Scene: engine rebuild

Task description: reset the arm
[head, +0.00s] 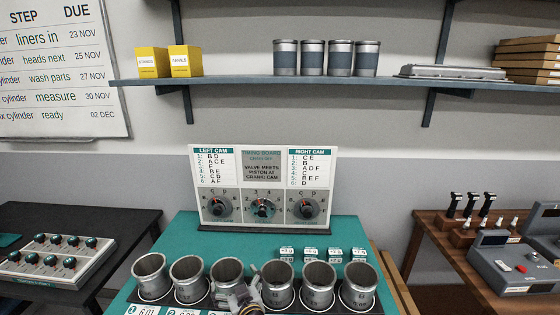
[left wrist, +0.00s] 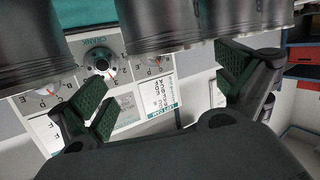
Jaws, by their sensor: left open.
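My left gripper (head: 243,299) shows only in part at the bottom middle of the head view, among the cylinder liners. In the left wrist view my left gripper (left wrist: 165,85) has its two dark green-padded fingers wide apart, with nothing between them. Grey metal liners (left wrist: 155,25) hang across the top of that view, beyond the fingertips; I cannot tell whether any finger touches one. In the head view a row of open-topped liners (head: 318,283) stands on the teal bench (head: 180,238). My right gripper is not in view.
A timing board (head: 264,188) with three dials stands behind the liners. Small labelled blocks (head: 310,254) lie between. A shelf (head: 235,80) with yellow boxes and several metal cylinders runs above. Side tables stand left (head: 112,222) and right (head: 428,218), carrying devices.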

